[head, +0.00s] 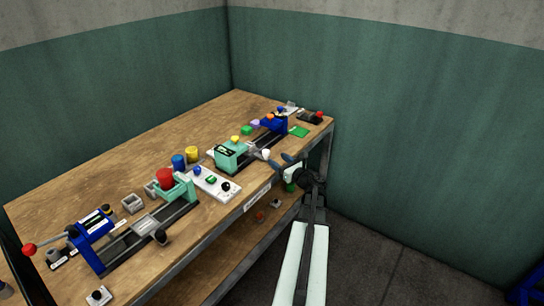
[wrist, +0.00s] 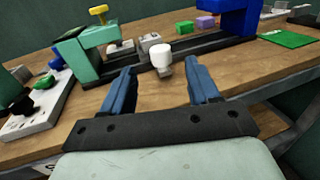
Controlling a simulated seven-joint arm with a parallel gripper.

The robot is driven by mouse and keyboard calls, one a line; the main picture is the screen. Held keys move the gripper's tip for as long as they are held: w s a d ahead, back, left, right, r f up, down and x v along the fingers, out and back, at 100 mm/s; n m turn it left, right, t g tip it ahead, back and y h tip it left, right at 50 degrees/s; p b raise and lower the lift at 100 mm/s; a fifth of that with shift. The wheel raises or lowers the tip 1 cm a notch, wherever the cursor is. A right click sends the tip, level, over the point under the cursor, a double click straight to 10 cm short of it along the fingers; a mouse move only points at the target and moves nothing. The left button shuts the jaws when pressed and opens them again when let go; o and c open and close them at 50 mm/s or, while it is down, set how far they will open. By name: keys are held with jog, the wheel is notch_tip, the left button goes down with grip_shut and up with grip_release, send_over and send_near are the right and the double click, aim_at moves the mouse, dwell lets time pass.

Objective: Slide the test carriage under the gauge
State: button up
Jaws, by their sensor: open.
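The far press has a grey carriage (wrist: 150,42) with a white knob (wrist: 160,56) on black rails. In the head view the knob (head: 266,154) shows at the bench's front edge. The mint-green gauge housing (head: 231,157), with a dark display and a yellow top knob, stands at the left of these rails; it also shows in the wrist view (wrist: 88,45). The carriage sits to the right of the housing, between it and the blue frame (wrist: 238,18). My gripper (wrist: 160,70) is open and empty, its blue fingers pointing toward the white knob, which appears between the fingertips; contact cannot be told.
A nearer press with a blue frame (head: 92,232), red-ball lever and black-knobbed carriage stands at the left. A white button panel (head: 207,187) lies between the presses. A green pad (head: 299,131) lies at the right end. Bare wood borders the front edge.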

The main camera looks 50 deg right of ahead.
jog(key=shift+v, duration=1.45)
send_near(256, 151)
jog(key=w, duration=0.1)
jog(key=w+d+r, duration=0.1)
jog(key=w, duration=0.1)
jog(key=w+d+r, duration=0.1)
jog(key=w, duration=0.1)
jog(key=shift+w+r, duration=0.1)
jog(key=shift+r, duration=0.15)
grip_shut()
